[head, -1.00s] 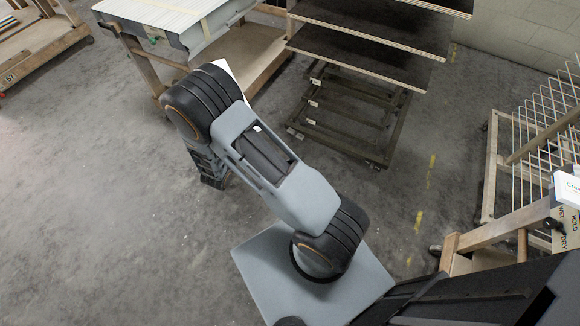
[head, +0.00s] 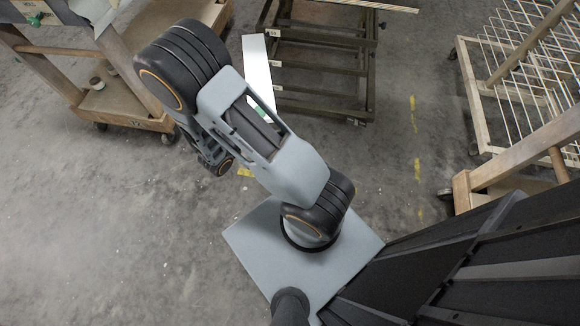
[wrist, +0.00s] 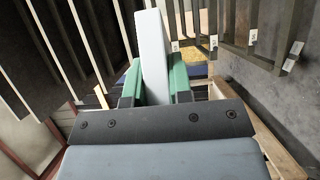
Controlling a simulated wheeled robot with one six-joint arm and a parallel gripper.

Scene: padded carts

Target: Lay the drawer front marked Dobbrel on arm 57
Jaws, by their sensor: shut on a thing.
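My gripper (wrist: 155,82), with green fingers, is shut on a long white board (wrist: 152,45) in the wrist view. The board points away from me between the fingers. A rack (head: 320,66) with dark bars and small white labels stands just beyond the board in the head view. In the wrist view, dark bars with labels (wrist: 214,42) hang around the board. I cannot read 57 on any label.
A wooden cart (head: 130,95) with a lower shelf stands at upper left. A cart with thin wire rods (head: 525,60) is at upper right. Bare concrete floor (head: 100,210) lies at left, and a yellow dashed line (head: 413,115) runs right of the rack.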

